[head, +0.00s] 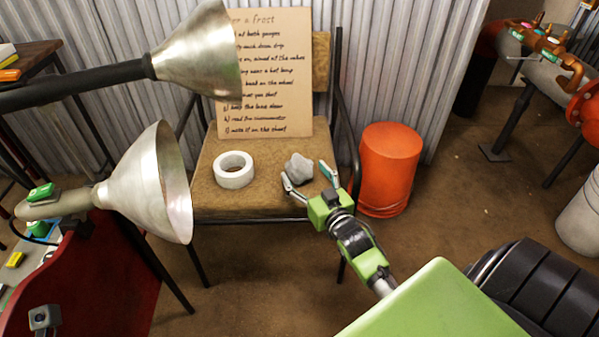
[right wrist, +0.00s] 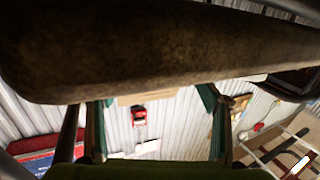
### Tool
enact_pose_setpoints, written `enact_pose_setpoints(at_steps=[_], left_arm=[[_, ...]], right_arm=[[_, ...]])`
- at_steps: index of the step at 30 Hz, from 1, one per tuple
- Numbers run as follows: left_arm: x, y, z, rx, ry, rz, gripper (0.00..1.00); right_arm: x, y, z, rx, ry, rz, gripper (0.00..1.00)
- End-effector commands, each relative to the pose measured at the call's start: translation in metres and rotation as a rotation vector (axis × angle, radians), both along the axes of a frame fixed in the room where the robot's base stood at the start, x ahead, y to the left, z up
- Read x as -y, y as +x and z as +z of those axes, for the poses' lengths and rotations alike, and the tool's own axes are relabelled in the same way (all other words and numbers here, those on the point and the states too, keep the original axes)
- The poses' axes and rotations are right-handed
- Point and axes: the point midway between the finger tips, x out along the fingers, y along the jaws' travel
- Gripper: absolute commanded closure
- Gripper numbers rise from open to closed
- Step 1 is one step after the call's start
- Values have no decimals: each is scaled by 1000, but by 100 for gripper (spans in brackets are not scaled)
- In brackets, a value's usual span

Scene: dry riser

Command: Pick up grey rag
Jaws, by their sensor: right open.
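The grey rag (head: 298,167) is a small crumpled lump on the brown seat of the chair (head: 225,195), right of a white tape roll. My right gripper (head: 307,179) is open at the front right of the seat, its two fingers spread on either side of the rag's near side. I cannot tell whether they touch it. In the right wrist view the open fingers of my right gripper (right wrist: 152,98) show below a broad brown surface, and the rag does not show there. My left gripper is not in view.
The white tape roll (head: 233,170) lies on the seat. A lettered board (head: 270,75) leans on the chair back. An orange bucket (head: 388,170) stands right of the chair. Two metal lamp-like cones, the upper (head: 205,50) and lower (head: 160,185), jut in from the left.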

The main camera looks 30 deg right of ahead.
Motion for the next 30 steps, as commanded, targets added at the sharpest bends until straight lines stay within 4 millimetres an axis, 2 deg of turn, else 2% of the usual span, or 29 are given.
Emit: enact_pose_setpoints(at_steps=[1,3,6,15,16,20,21,30], left_arm=[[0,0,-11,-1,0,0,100],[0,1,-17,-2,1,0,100],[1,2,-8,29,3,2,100],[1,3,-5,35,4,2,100],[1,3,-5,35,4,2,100],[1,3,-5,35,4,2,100],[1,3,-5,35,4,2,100],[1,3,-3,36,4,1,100]], right_arm=[[1,10,-3,5,-3,1,29],[2,21,-3,6,-3,1,29],[4,32,-3,2,0,1,29],[5,37,-1,1,0,1,29],[5,37,-1,1,0,1,34],[5,37,-1,1,0,1,68],[5,37,-1,1,0,1,71],[5,37,1,1,0,1,71]])
